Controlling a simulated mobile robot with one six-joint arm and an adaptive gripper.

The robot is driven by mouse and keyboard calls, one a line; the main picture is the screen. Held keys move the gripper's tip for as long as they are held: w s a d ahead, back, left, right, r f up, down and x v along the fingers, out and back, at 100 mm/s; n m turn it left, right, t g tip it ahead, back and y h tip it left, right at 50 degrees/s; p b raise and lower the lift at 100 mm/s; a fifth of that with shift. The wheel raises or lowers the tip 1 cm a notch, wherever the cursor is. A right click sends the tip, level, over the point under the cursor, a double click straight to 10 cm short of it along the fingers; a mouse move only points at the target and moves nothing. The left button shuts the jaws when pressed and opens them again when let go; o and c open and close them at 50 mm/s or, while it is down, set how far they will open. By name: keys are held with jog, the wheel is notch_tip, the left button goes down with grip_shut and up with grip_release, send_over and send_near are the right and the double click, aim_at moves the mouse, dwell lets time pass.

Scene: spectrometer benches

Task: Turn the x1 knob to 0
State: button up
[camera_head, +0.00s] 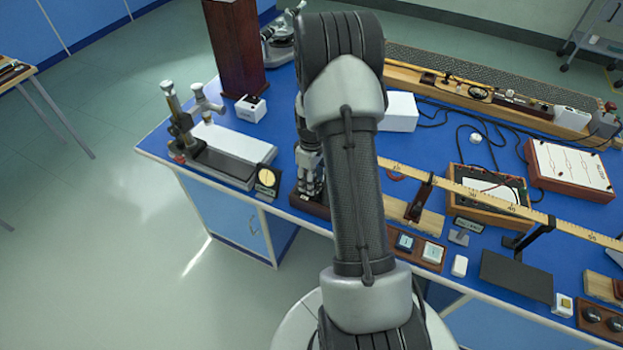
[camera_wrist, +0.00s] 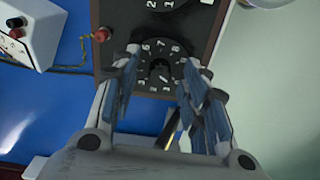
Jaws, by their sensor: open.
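In the wrist view a black dial (camera_wrist: 160,66) with white numerals lies on a dark panel in a brown box (camera_wrist: 118,14). I cannot tell for certain that it is the x1 knob, and its exact setting is too small to read. My gripper (camera_wrist: 157,60) is open, with its blue-padded fingers on either side of the dial. I cannot tell whether they touch it. In the head view my gripper (camera_head: 312,186) points down at the box (camera_head: 308,205) near the bench's front edge, and the arm hides part of the area.
A second dial (camera_wrist: 168,6) sits beyond the first, partly cut off. A red terminal (camera_wrist: 102,34) with a wire stands to the left. In the head view a small round-faced meter (camera_head: 267,182) stands left of the box, and a long wooden scale (camera_head: 470,192) lies to the right.

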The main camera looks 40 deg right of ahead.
notch_tip(320, 180, up, 12)
dwell(0.4)
dwell(0.4)
jog(key=s+a+r+m+t, duration=0.1)
jog(key=s+a+r, duration=0.2)
jog(key=a+r, duration=0.5)
jog(key=s+a+r+m+t, duration=0.1)
jog(key=s+a+r, duration=0.2)
jog(key=a+r, duration=0.55)
jog(key=s+a+r+m+t, duration=0.1)
jog(key=s+a+r+t, duration=0.1)
jog(key=s+a, duration=0.8)
jog(key=s, duration=0.4)
jog(key=shift+a+r+m+t, duration=0.2)
jog(key=shift+a+m+t, duration=0.1)
jog(key=shift+m, duration=0.1)
